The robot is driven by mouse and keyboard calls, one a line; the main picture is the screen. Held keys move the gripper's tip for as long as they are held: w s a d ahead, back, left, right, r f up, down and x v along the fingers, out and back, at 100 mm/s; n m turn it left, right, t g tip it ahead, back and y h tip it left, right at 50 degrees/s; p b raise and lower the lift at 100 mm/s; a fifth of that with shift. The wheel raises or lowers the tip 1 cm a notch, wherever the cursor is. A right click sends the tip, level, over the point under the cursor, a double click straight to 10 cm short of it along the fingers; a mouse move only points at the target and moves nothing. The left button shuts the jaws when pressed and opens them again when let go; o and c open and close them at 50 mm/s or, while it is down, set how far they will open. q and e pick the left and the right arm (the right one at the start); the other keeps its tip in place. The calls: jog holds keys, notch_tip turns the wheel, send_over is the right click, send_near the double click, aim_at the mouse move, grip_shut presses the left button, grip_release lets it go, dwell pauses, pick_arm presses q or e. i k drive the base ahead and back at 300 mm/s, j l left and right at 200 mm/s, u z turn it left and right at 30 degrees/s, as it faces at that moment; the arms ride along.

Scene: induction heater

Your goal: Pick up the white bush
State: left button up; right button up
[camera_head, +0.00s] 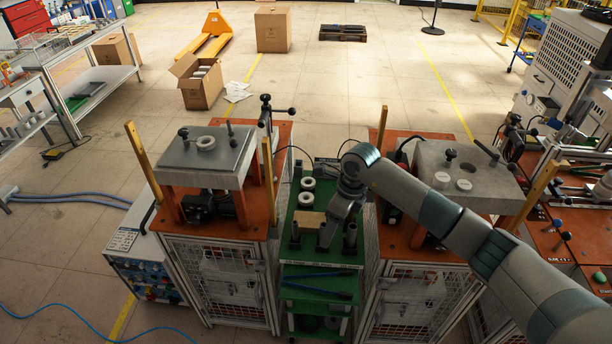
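Several white ring-shaped bushes are in view. Two lie on the green cart top, one white bush (308,183) behind another white bush (306,199). A further white ring (206,143) sits on the left grey plate (185,160). Two small pale round pieces, one (441,179) left of the other (464,184), are on the right grey plate (430,155). My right gripper (328,236) points down over the green cart (288,244), in front and to the right of the cart's two bushes. Its fingertips are small and dark, so its opening is unclear. My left gripper is out of view.
A tan block (308,219) lies left of my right gripper, and a dark upright cylinder (350,238) stands to its right. Wooden posts (141,156) and clamp levers rise around both heater stations.

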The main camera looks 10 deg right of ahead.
aim_at(305, 181)
jog(key=i, duration=1.15)
